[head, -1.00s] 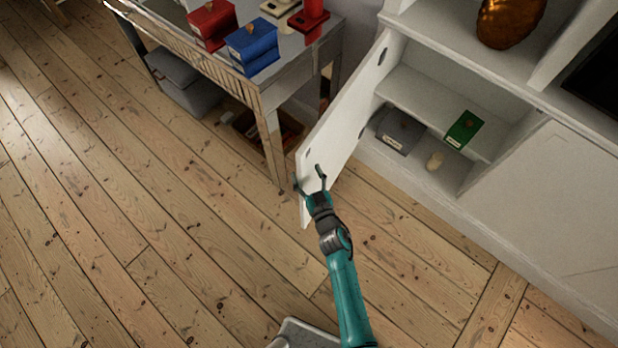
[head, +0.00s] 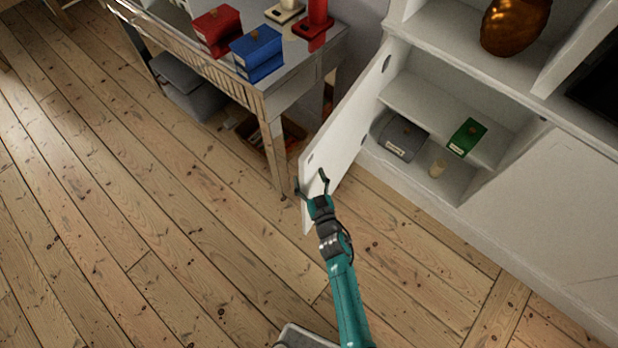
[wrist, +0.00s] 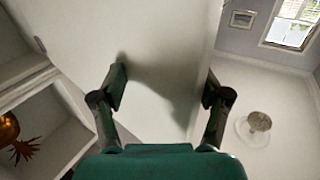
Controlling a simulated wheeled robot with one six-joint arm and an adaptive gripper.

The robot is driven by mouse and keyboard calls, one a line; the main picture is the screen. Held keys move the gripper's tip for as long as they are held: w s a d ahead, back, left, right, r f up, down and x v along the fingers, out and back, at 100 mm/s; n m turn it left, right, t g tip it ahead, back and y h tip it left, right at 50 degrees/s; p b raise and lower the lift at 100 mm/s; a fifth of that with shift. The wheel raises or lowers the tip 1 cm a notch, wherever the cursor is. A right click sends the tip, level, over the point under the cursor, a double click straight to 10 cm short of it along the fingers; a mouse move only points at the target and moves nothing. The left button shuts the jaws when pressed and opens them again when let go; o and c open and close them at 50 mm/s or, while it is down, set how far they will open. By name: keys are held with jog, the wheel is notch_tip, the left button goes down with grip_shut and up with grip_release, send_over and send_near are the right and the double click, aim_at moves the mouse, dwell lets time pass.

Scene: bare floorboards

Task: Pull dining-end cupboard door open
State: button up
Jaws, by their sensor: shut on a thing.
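The white cupboard door (head: 340,130) stands swung well out from the white cupboard (head: 440,95) in the head view. My gripper (head: 312,184) is at the door's free edge, one finger on each side, shut on the door. In the wrist view the door (wrist: 160,50) fills the middle, with my gripper's fingers (wrist: 165,90) at either side of its edge. The handle is not visible.
A table (head: 280,100) stands close to the left of the door, bearing a red box (head: 217,30) and a blue box (head: 257,54). A grey bin (head: 188,90) is beneath it. Floorboards in front are clear.

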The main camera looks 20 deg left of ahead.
jog(key=v, duration=1.2)
jog(key=shift+a, duration=0.1)
jog(key=shift+c, duration=0.3)
jog(key=shift+s, duration=0.1)
jog(key=s+d+r+m+t+h, duration=0.1)
jog(key=s+d+r+m+h, duration=0.2)
jog(key=s+d, duration=0.6)
jog(key=s+d+r+m+t+h, duration=0.2)
jog(key=s+d+r+h, duration=0.15)
jog(key=s+d, duration=0.55)
jog(key=s+d+r+m+h, duration=0.2)
jog(key=s+d+r+h, duration=0.1)
jog(key=s+d+r, duration=0.2)
jog(key=s+d+r+m+g+h, duration=0.1)
jog(key=s+d+r+h, duration=0.2)
jog(key=r, duration=0.7)
jog(key=s+d, duration=0.2)
jog(key=s, duration=0.1)
jog(key=shift+d+m, duration=0.35)
jog(key=shift+m, duration=0.05)
